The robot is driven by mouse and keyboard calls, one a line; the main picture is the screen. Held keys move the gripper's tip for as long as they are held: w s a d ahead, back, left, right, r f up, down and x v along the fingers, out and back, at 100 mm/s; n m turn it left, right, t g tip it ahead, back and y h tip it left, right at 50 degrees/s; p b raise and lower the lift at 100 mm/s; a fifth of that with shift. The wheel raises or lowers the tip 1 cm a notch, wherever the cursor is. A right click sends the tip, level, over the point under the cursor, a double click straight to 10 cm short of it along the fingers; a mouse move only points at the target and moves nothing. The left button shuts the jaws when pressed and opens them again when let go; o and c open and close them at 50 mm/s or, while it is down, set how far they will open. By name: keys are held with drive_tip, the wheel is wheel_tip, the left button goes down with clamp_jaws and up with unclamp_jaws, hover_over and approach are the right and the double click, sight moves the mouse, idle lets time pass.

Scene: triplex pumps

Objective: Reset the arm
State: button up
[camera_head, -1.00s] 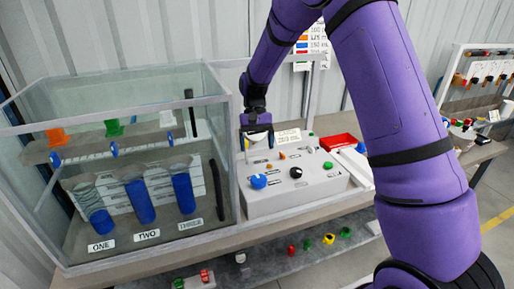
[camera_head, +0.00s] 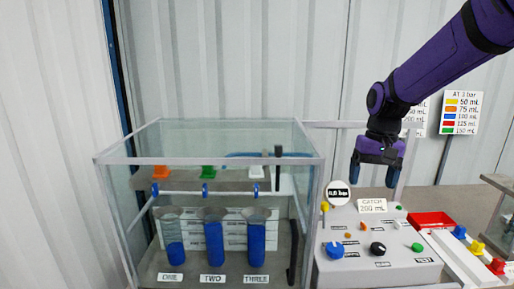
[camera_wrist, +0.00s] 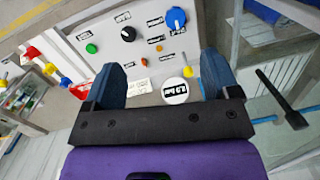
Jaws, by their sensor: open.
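My purple arm comes in from the upper right in the head view. My gripper (camera_head: 378,172) hangs in the air above the back of the grey control panel (camera_head: 360,234), with its fingers pointing down. In the wrist view my gripper (camera_wrist: 163,82) shows two blue fingers spread apart with nothing between them. The panel (camera_wrist: 165,25) lies beyond the fingertips there, with a blue knob (camera_wrist: 176,18), a black knob (camera_wrist: 128,33), a green button (camera_wrist: 91,48) and a round white gauge (camera_wrist: 175,90).
A glass tank (camera_head: 130,215) with blue-filled cylinders marked ONE, TWO and THREE stands left of the panel. A red tray (camera_head: 432,219) and several coloured valves (camera_head: 477,248) lie to the right. The air around my gripper looks clear.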

drive_tip(key=s+d+r+t, duration=0.1)
drive_tip(key=s+r+t, duration=0.2)
drive_tip(key=s, duration=0.9)
drive_tip(key=s+d+r+n+t, duration=0.1)
drive_tip(key=s+d+r+t, duration=0.1)
drive_tip(key=s, duration=0.9)
wheel_tip(320, 180, up, 3)
drive_tip(key=shift+s+d+f+t+h, duration=0.15)
drive_tip(key=shift+s+t+h, duration=0.25)
drive_tip(key=shift+t, duration=0.2)
